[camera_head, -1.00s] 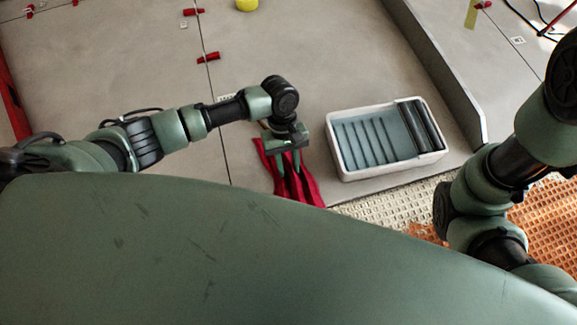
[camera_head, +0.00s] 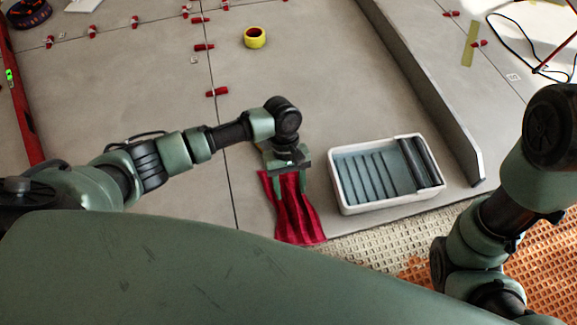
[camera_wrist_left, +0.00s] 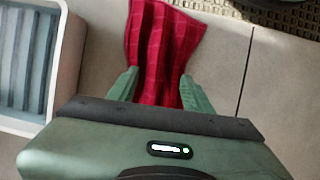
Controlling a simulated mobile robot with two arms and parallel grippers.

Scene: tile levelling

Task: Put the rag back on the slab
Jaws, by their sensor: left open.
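The red rag (camera_head: 294,212) lies on the grey slab (camera_head: 265,75) near its front edge, and its near end reaches the edge by the mesh. It has long folds. My left gripper (camera_head: 290,185) is over the rag's far end, pointing down. In the left wrist view the rag (camera_wrist_left: 165,50) runs between the two green fingers of the gripper (camera_wrist_left: 160,88), which stand apart on either side of it. Whether the fingers touch the rag cannot be told. My right arm shows at the right of the head view, but its gripper is out of the picture.
A white wash tray (camera_head: 345,200) with ribs and rollers stands right of the rag. Beyond it is a raised grey strip (camera_head: 425,90). A yellow tape roll (camera_head: 255,38) and several red clips lie farther back. Beige mesh (camera_head: 385,235) borders the slab in front.

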